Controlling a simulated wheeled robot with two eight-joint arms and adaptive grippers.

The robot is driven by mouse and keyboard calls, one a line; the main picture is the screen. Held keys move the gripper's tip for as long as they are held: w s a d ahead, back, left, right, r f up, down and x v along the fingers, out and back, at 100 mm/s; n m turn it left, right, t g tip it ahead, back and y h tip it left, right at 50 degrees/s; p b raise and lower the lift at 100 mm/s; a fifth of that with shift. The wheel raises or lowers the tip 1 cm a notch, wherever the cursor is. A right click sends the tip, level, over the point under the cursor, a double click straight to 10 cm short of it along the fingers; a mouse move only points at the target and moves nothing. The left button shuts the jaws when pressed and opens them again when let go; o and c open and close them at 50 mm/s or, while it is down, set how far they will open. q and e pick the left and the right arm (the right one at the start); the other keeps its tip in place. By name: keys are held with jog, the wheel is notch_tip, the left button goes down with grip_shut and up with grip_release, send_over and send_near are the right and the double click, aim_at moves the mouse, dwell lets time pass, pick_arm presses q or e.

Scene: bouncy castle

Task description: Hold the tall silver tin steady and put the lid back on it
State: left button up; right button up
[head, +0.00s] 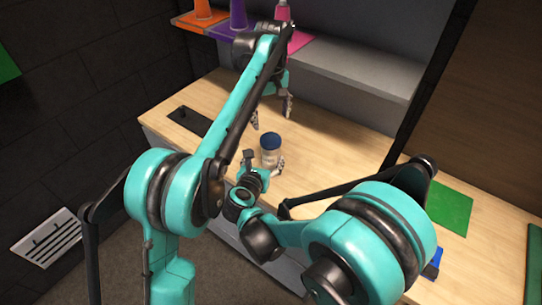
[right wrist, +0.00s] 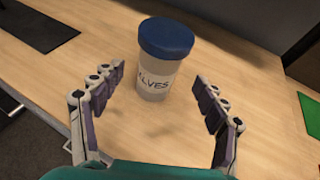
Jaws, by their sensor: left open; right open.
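A tall, pale silvery container (head: 270,157) with a blue lid (head: 271,141) on top stands upright on the wooden table. In the right wrist view the container (right wrist: 155,82) has a label whose visible letters read "LVES", and the blue lid (right wrist: 166,38) sits on its top. No other tall tin shows. My right gripper (head: 262,164) is open, low at the near side of the container, with its fingers spread to either side; the right wrist view shows nothing gripped. My left gripper (head: 271,112) is open and empty, pointing down above and behind the container.
A black mat (head: 189,121) lies at the table's left and a green mat (head: 450,206) at its right. A small blue object (head: 433,264) is partly hidden by my right arm. Orange (head: 202,10), purple (head: 238,15) and pink (head: 282,12) cones stand at the back beside a grey ledge (head: 345,75).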

aim_at(269, 153)
jog(key=x, duration=0.7)
jog(key=shift+w, duration=0.2)
grip_shut()
